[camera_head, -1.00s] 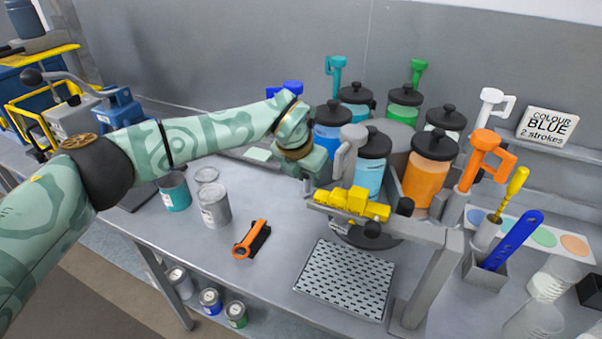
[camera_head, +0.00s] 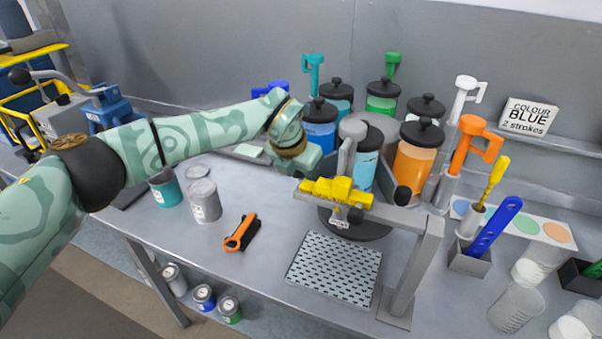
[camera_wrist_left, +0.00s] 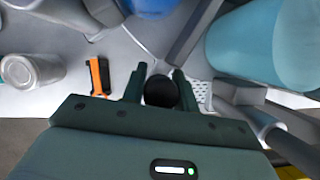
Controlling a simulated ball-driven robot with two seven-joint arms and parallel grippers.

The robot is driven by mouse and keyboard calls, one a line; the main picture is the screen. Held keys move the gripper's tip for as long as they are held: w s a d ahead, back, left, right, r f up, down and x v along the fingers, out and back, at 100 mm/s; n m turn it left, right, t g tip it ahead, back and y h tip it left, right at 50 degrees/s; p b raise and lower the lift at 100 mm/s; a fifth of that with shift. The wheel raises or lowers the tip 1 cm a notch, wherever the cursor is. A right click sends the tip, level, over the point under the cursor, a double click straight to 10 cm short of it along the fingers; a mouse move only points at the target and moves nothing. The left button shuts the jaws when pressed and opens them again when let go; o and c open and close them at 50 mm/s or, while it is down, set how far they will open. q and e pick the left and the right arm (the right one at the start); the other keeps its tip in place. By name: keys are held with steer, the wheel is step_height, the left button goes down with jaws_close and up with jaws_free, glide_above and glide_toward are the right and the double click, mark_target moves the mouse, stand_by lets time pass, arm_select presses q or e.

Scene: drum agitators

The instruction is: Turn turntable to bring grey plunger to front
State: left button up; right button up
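The turntable (camera_head: 345,228) carries a ring of lidded canisters, each with a coloured plunger. The grey plunger (camera_head: 347,158) stands at the front left by the light-blue canister (camera_head: 366,172), left of the orange plunger (camera_head: 461,150) and just behind the yellow spout bar (camera_head: 335,192). My left gripper (camera_head: 318,165) is beside the grey plunger, its fingertips hidden in the head view. In the left wrist view its fingers (camera_wrist_left: 159,82) stand on both sides of a round black knob (camera_wrist_left: 160,92), which fills the gap between them. My right gripper is out of view.
A perforated tray (camera_head: 334,268) lies in front of the turntable. An orange-handled tool (camera_head: 241,232) and open cans (camera_head: 205,201) are to the left. A holder (camera_head: 470,257) with a blue tool and beakers (camera_head: 515,306) stand to the right. A sign (camera_head: 528,115) reads COLOUR BLUE, 2 strokes.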

arm_select(q)
steer(key=shift+o, duration=1.4)
steer(key=shift+d+r, duration=0.1)
steer(key=shift+d, duration=0.05)
steer(key=shift+w, duration=0.1)
steer(key=shift+r, duration=0.1)
steer(key=v, duration=1.6)
steer(key=shift+d, duration=0.1)
